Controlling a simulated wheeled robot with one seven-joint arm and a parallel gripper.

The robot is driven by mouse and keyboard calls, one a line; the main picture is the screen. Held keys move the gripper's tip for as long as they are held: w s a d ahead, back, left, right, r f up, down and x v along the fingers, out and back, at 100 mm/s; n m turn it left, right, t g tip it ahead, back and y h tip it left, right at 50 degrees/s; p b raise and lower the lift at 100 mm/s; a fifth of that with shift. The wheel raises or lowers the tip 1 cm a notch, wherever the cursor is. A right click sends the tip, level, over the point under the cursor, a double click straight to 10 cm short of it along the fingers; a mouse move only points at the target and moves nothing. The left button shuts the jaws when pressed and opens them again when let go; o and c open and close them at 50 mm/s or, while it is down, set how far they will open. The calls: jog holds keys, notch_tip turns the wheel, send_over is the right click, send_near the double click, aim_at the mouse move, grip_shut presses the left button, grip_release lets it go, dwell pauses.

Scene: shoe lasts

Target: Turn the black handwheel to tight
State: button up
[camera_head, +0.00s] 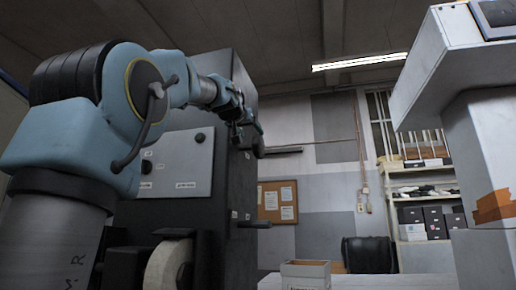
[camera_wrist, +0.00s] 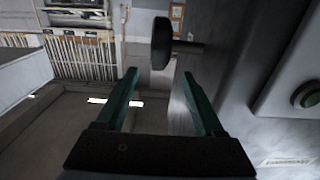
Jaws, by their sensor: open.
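The black handwheel (camera_wrist: 161,43) shows in the wrist view as a thick dark disc, seen nearly edge-on. Its short shaft (camera_wrist: 188,47) runs right to the grey machine face. My gripper (camera_wrist: 157,72) is open in the wrist view, with two green fingers and nothing between them. The wheel lies beyond the fingertips and looks apart from them. In the head view my gripper (camera_head: 254,130) is small and partly hidden at the far side of the dark machine cabinet (camera_head: 225,190). The wheel cannot be made out clearly there.
In the head view a dark bar (camera_head: 254,224) sticks out of the cabinet low down. A cardboard box (camera_head: 305,275), a black chair (camera_head: 370,254) and shelves (camera_head: 425,195) stand behind.

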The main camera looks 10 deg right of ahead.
aim_at(255, 137)
jog(key=p+x, duration=0.4)
jog(key=x, duration=0.4)
jog(key=shift+w+d+r+p, duration=0.1)
jog(key=shift+w+d+p, duration=0.05)
jog(key=shift+w+p, duration=0.2)
jog(key=shift+w+d, duration=0.3)
jog(key=shift+w, duration=0.3)
jog(key=shift+c, duration=0.2)
grip_shut()
